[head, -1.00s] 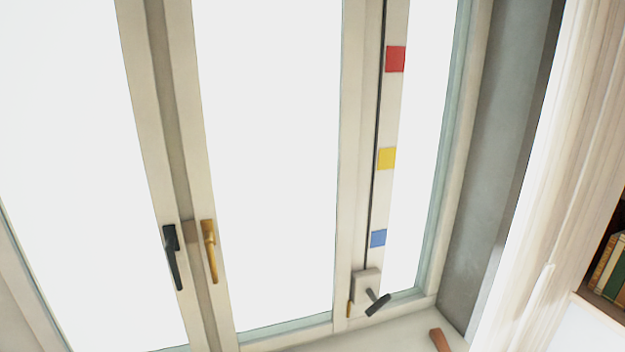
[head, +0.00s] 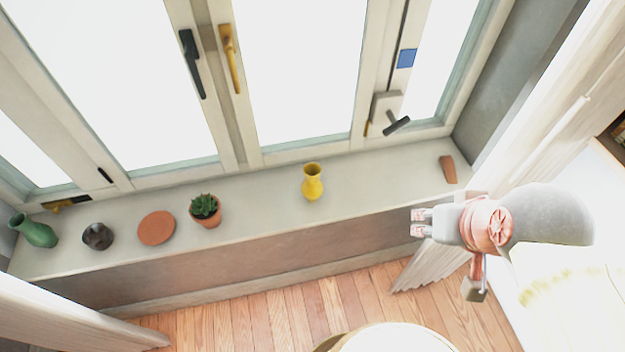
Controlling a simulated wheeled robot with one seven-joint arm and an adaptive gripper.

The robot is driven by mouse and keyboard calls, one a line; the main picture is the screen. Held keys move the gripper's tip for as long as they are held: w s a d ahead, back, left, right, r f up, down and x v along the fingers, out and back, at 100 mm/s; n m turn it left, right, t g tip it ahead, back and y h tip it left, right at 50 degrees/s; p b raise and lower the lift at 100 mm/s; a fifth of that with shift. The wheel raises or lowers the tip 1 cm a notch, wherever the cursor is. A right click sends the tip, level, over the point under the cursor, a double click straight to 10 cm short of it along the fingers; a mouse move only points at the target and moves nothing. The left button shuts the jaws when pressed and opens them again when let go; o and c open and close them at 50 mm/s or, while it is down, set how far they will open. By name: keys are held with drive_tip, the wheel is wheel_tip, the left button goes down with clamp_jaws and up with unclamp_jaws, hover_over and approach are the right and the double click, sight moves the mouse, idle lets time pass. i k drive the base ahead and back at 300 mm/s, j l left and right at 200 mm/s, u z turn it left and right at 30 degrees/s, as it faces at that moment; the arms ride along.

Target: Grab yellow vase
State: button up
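The yellow vase (head: 313,184) stands upright on the window sill (head: 370,179), near its middle, with its mouth facing up. My gripper (head: 414,223) is to the right of the vase, in front of the sill, with its fingers pointing left. It is clear of the vase and touches nothing that I can see. Its two fingertips show apart with a small gap between them, and nothing is held.
On the sill stand a potted succulent (head: 205,209), a terracotta disc (head: 156,228), a dark round pot (head: 97,236) and a green vase (head: 35,231). A terracotta piece (head: 448,169) lies at the right. Window handles (head: 231,58) project above. A round table top (head: 395,338) is below.

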sight(311, 186)
drive_tip(key=j+z, duration=0.1)
drive_tip(key=j, duration=0.35)
drive_tip(key=k+j+z, duration=0.15)
drive_tip(key=j, duration=0.3)
drive_tip(key=k+j+z, duration=0.1)
drive_tip(key=j, duration=0.35)
drive_tip(key=k+j+z, duration=0.15)
drive_tip(key=j, duration=0.25)
drive_tip(key=k+j+z, duration=0.1)
drive_tip(key=j, duration=0.3)
